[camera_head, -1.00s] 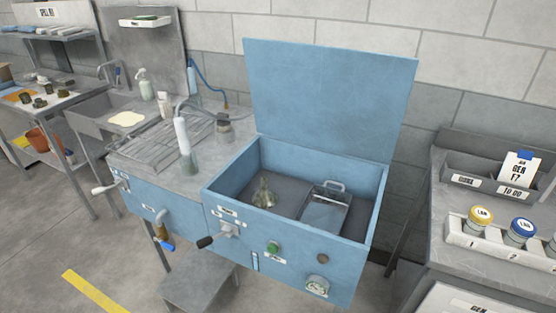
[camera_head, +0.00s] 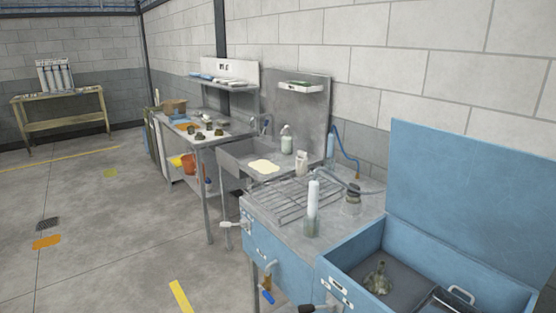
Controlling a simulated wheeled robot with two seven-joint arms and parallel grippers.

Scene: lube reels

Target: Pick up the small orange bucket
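A small orange bucket (camera_head: 190,165) stands on the lower shelf of the metal table (camera_head: 205,143) at the centre left, behind the table's front legs. A yellow item (camera_head: 176,161) is beside it on its left. The bucket is partly hidden by the table frame. Neither of my grippers shows in the head view.
A sink (camera_head: 245,163) and a blue washer with an open lid (camera_head: 460,200) stand to the right along the wall. An orange patch (camera_head: 46,242) and a dark grate (camera_head: 47,224) lie on the floor. The floor at left is largely clear. A yellowish bench (camera_head: 60,105) stands at the far left.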

